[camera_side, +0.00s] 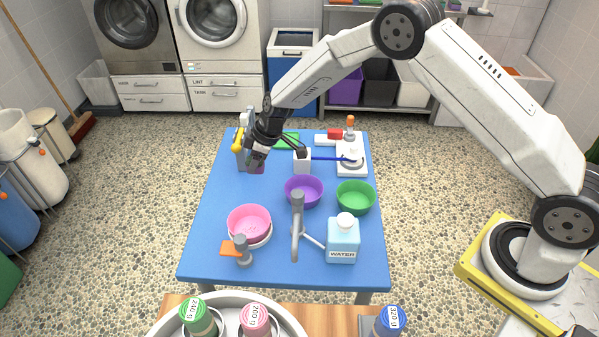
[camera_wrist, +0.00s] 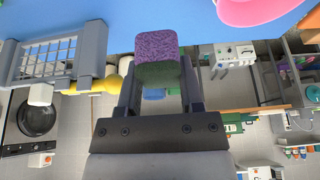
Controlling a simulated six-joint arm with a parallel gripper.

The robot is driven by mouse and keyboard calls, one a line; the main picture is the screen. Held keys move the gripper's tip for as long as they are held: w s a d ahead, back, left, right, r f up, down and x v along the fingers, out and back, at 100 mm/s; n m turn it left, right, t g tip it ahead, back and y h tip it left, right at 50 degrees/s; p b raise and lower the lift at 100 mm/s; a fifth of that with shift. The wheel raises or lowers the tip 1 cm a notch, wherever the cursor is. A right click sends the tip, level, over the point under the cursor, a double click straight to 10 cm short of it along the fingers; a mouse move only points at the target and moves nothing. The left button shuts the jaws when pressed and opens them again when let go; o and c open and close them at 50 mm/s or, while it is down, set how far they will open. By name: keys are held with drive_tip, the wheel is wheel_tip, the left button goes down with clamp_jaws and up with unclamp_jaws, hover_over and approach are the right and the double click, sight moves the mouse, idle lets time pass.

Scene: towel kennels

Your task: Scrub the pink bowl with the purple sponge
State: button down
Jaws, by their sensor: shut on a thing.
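The pink bowl (camera_side: 249,220) stands at the front left of the blue table, on top of a pale dish or ring. Its edge also shows at the top right of the wrist view (camera_wrist: 255,12). My gripper (camera_side: 257,158) is at the back left of the table, well apart from the bowl. In the wrist view my gripper (camera_wrist: 160,85) is shut on the purple sponge (camera_wrist: 156,46), which has a dark green layer. The sponge (camera_side: 257,169) is small and partly hidden in the side view.
A purple bowl (camera_side: 303,190), a green bowl (camera_side: 356,196), a water bottle (camera_side: 343,242) and a grey post (camera_side: 297,228) stand right of the pink bowl. A white cup (camera_side: 302,164) is right of my gripper. A grey rack (camera_wrist: 58,58) is close by. The table's left middle is clear.

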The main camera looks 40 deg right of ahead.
drive_tip(key=c, duration=1.1)
unclamp_jaws()
drive_tip(key=shift+c, duration=1.2)
drive_tip(key=s+a+f+n+g+y, duration=0.1)
drive_tip(key=s+a+n+g, duration=0.2)
drive_tip(key=s+a+n, duration=0.4)
drive_tip(key=a+n, duration=0.2)
drive_tip(key=shift+a, duration=0.4)
